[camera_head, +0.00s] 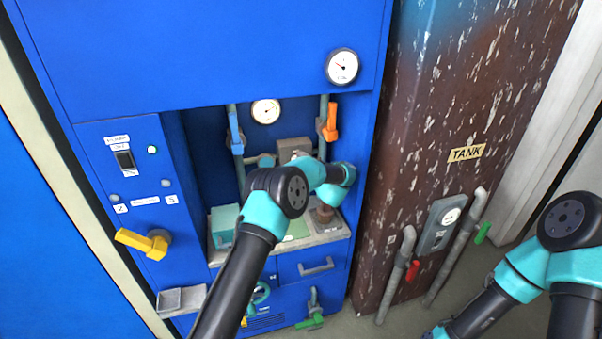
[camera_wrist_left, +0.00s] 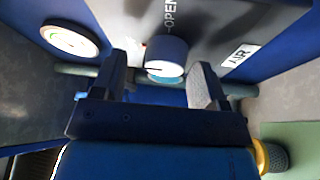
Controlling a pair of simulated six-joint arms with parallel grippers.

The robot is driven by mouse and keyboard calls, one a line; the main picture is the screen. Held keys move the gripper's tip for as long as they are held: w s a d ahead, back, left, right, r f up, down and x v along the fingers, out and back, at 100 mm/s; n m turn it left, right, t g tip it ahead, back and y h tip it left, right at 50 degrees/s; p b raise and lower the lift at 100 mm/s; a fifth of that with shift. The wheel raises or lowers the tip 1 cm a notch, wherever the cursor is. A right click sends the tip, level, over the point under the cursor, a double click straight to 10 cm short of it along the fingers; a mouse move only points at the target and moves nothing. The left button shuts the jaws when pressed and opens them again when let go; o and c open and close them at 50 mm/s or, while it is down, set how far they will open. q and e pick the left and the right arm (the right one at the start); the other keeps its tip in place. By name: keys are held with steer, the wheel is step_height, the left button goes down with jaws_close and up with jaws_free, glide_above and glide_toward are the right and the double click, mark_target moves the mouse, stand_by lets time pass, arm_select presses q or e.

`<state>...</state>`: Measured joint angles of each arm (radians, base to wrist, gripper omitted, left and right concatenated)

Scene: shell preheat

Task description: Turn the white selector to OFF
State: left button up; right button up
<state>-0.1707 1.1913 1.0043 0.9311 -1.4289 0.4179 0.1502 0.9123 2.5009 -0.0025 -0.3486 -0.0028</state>
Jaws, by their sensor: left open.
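In the left wrist view, a round white selector knob (camera_wrist_left: 167,52) with a short black pointer line sticks out from a grey box (camera_wrist_left: 215,25). The lettering "OPEN" is on the box beside it; I cannot read an OFF mark. My left gripper (camera_wrist_left: 160,82) is open, its two fingers apart on either side of the knob; I cannot tell whether they touch it. In the head view the grey box (camera_head: 293,146) shows in the blue cabinet's recess, and my left arm hides the gripper and knob. My right gripper is out of view.
A white gauge (camera_head: 265,111) hangs left of the box, between a blue valve handle (camera_head: 235,130) and an orange one (camera_head: 331,122). Below is a shelf (camera_head: 328,238) with a teal box (camera_head: 224,222). A yellow lever (camera_head: 141,242) sticks out at left.

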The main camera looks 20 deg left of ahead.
arm_select(q)
steer(key=shift+o, duration=0.7)
step_height(320, 180, up, 4)
steer(key=shift+f, duration=0.25)
steer(key=s+d, duration=0.1)
steer(key=s, duration=0.4)
steer(key=s+d, duration=0.2)
steer(key=s, duration=0.3)
steer(key=s+d+r, duration=0.1)
steer(key=s, duration=0.4)
steer(key=shift+s+d, duration=0.15)
steer(key=shift+s, duration=0.05)
steer(key=shift+c, duration=0.7)
